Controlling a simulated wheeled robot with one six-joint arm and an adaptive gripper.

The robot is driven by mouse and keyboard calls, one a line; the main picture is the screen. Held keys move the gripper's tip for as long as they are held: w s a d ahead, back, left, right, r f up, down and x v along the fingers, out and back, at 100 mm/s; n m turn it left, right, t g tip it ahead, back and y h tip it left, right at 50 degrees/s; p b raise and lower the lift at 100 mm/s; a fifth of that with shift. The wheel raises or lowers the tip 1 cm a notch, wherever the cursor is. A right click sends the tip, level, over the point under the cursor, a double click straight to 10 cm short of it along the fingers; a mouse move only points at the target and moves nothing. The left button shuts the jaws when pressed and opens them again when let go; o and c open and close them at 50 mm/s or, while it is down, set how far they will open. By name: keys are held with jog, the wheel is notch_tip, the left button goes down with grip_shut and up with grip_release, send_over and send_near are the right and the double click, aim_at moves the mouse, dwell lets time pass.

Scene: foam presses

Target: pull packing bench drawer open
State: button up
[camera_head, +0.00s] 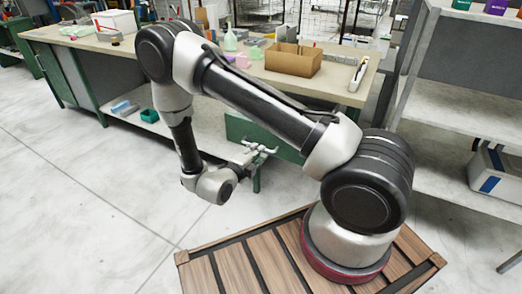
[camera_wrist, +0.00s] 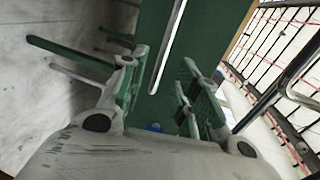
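The packing bench (camera_head: 345,92) has a pale top and a green drawer front (camera_head: 236,127) below its right part, partly hidden behind my arm. The green front fills the middle of the wrist view (camera_wrist: 150,25), with a long pale bar handle (camera_wrist: 169,45) on it. My gripper (camera_head: 262,149) is in front of the drawer. In the wrist view my gripper (camera_wrist: 163,68) has its fingers apart, one on each side of the handle's line, with a gap to both. It holds nothing. I cannot tell whether the drawer is fully shut.
On the bench top stand a cardboard box (camera_head: 293,60), a pale bottle (camera_head: 230,40) and a stapler-like tool (camera_head: 358,75). A green bin (camera_head: 149,115) sits on the lower shelf. Grey shelving (camera_head: 465,110) stands to the right. The floor at left is clear.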

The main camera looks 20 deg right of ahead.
jog(key=v, duration=0.6)
jog(key=shift+s+a, duration=0.25)
